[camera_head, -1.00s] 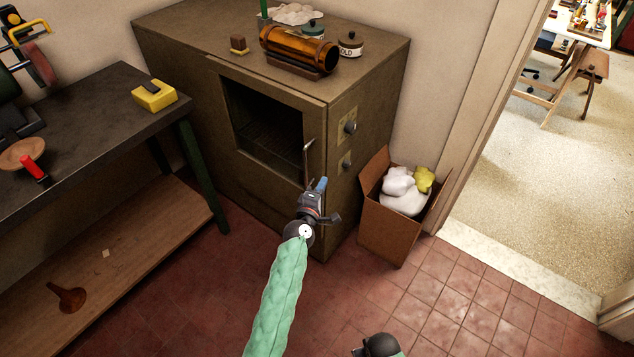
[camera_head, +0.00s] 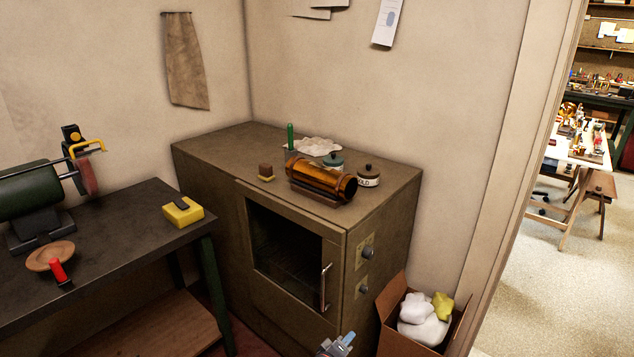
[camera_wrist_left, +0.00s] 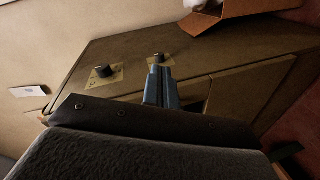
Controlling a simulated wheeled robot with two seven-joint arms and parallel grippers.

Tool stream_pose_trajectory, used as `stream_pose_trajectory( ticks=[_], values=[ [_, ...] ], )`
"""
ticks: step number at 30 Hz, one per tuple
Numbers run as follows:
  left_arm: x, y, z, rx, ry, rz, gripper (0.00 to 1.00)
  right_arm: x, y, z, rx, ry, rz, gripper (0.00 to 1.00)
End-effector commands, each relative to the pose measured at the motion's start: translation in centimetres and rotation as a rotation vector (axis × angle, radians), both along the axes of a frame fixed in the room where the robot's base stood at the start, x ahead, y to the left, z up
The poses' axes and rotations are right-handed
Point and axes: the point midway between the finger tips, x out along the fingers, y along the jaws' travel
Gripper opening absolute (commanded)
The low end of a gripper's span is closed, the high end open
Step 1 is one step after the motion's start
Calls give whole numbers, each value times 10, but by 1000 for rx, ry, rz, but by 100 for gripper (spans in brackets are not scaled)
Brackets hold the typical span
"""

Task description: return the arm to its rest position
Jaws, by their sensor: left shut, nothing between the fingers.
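My left gripper (camera_head: 338,346) shows only as a small blue and grey tip at the bottom edge of the head view, low in front of the brown oven cabinet (camera_head: 215,245). In the left wrist view its two blue fingers (camera_wrist_left: 161,88) are together with nothing between them. They point toward the cabinet's front, close to its dark knobs (camera_wrist_left: 105,71). The cabinet's door (camera_head: 290,250) has a dark window and a metal handle (camera_head: 325,287). The door looks closed. My right gripper is not in view.
A cardboard box (camera_head: 388,312) with white and yellow cloths stands right of the cabinet. A dark bench (camera_head: 120,240) with a grinder and a yellow block (camera_head: 183,213) is at left. An amber cylinder (camera_head: 320,180) and jars sit on the cabinet. A doorway opens at right.

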Motion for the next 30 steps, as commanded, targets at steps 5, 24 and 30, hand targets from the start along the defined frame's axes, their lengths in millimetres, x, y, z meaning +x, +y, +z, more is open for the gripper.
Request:
stream_pose_trajectory(
  ticks=[5,24,30],
  values=[
    [-22,18,-38,397,18,-191,0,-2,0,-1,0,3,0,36],
    [-280,232,-242,1130,495,-485,0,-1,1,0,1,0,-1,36],
    [-366,259,-277,1139,590,-540,0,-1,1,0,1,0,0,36]
  ],
)
